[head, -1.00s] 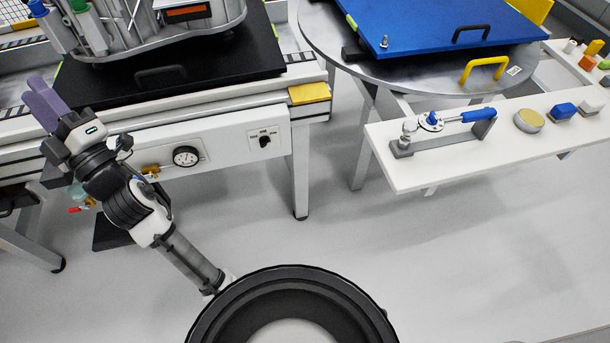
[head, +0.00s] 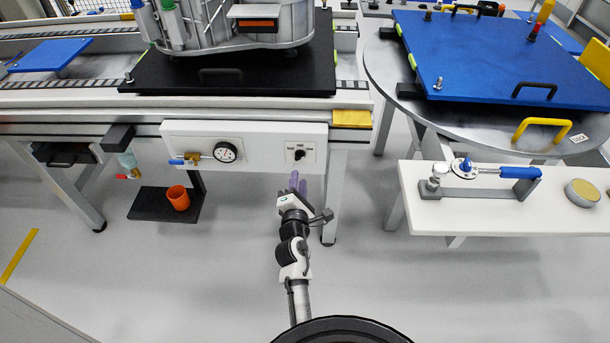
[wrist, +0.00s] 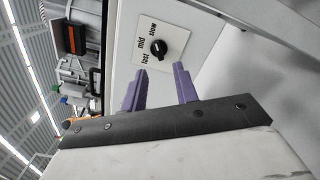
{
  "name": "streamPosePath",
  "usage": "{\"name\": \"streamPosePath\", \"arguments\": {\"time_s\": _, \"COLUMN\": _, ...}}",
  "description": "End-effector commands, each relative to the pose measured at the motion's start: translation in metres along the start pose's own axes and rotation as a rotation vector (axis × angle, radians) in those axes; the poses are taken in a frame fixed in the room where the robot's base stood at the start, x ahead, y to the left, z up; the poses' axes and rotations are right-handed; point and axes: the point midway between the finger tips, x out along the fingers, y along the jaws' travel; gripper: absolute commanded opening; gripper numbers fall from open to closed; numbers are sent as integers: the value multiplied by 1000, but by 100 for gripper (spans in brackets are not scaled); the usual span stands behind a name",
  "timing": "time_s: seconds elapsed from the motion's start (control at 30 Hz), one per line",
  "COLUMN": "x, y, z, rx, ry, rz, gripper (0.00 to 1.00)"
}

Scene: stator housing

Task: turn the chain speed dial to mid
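The chain speed dial (head: 299,155) is a black knob on a small white plate at the right end of the white front panel under the conveyor. In the wrist view the dial (wrist: 158,48) shows beside the printed words slow, mid and fast. Its pointer is too small to read surely. My gripper (head: 298,182) has purple fingers and appears just below the dial in the head view. In the wrist view my gripper (wrist: 160,72) is open, its fingers apart and pointing toward the panel. The dial lies beyond the gap between the fingertips, with nothing gripped.
A pressure gauge (head: 226,152) and a blue-handled valve (head: 186,160) sit left on the same panel. A yellow block (head: 352,118) is above right, over a table leg (head: 334,195).

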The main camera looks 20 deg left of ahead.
Motion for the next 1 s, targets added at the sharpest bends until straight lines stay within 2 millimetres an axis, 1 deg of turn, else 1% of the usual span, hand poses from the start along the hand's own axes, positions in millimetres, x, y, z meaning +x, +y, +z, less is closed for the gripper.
{"name": "streamPosePath", "arguments": {"time_s": 0.9, "x": 72, "y": 2, "z": 0, "rx": 5, "ry": 0, "rz": 4, "gripper": 30}}
{"name": "streamPosePath", "arguments": {"time_s": 1.0, "x": 72, "y": 2, "z": 0, "rx": 5, "ry": 1, "rz": 3, "gripper": 30}}
